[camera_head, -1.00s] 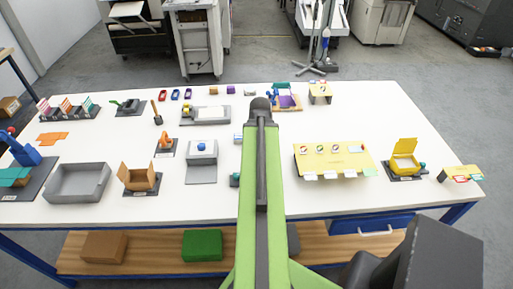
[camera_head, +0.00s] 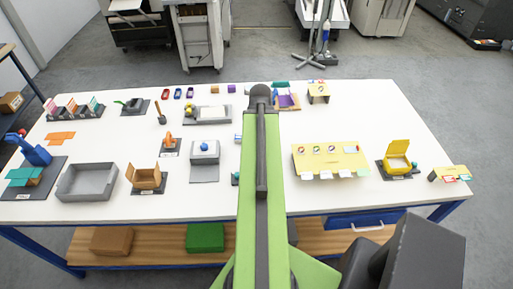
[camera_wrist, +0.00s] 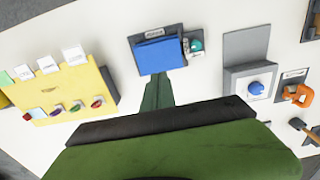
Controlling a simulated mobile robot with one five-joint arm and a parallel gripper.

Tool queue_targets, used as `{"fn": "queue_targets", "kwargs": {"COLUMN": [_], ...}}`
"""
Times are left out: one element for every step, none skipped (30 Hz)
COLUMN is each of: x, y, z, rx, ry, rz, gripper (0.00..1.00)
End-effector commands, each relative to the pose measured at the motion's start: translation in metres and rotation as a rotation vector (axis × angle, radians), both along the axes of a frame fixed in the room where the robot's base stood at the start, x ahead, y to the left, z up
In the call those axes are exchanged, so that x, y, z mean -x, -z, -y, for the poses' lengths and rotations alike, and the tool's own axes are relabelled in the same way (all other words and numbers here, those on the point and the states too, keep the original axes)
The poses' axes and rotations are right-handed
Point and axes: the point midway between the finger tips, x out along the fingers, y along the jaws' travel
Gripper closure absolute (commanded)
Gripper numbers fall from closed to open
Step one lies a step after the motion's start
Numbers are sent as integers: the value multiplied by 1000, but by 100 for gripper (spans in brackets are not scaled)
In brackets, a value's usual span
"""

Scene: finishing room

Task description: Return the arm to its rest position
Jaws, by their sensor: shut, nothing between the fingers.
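My arm shows in the head view as a green and dark upright in the middle, with a dark block of mine at lower right. My gripper (camera_wrist: 158,92) shows in the wrist view as a narrow dark green tip, shut and empty, above the white table. In that view its tip overlaps the lower edge of a blue box (camera_wrist: 158,55) on a dark base; I cannot tell the height between them. The wide green and black part at the bottom of the wrist view is mine. The gripper's fingers cannot be made out in the head view.
The white table (camera_head: 340,205) carries a yellow board (camera_head: 330,160) with tags, a yellow open box (camera_head: 397,162), a grey tray (camera_head: 86,182) and a cardboard box (camera_head: 147,178). A wooden shelf below holds a green block (camera_head: 205,237). Grey floor lies around it.

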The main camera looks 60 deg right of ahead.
Motion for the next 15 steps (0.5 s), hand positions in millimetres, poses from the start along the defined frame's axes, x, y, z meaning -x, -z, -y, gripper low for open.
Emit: {"fn": "queue_targets", "kwargs": {"x": [0,0,0,0,0,0,0,0,0,0,-3,-10,-19,-30,-50], "y": [1,2,2,2,2,2,2,2,2,2,3,6,9,13,20], "z": [0,0,0,0,0,0,0,0,0,0,-2,-6,-12,-20,-34], "rx": [0,0,0,0,0,0,0,0,0,0,0,0,0,0,-1], "ry": [0,0,0,0,0,0,0,0,0,-1,-7,-23,-43,-69,-115], "rz": [0,0,0,0,0,0,0,0,0,0,0,0,0,0,1], "gripper": [100,100,100,100,100,100,100,100,100,100,100,100,100,100,100]}}
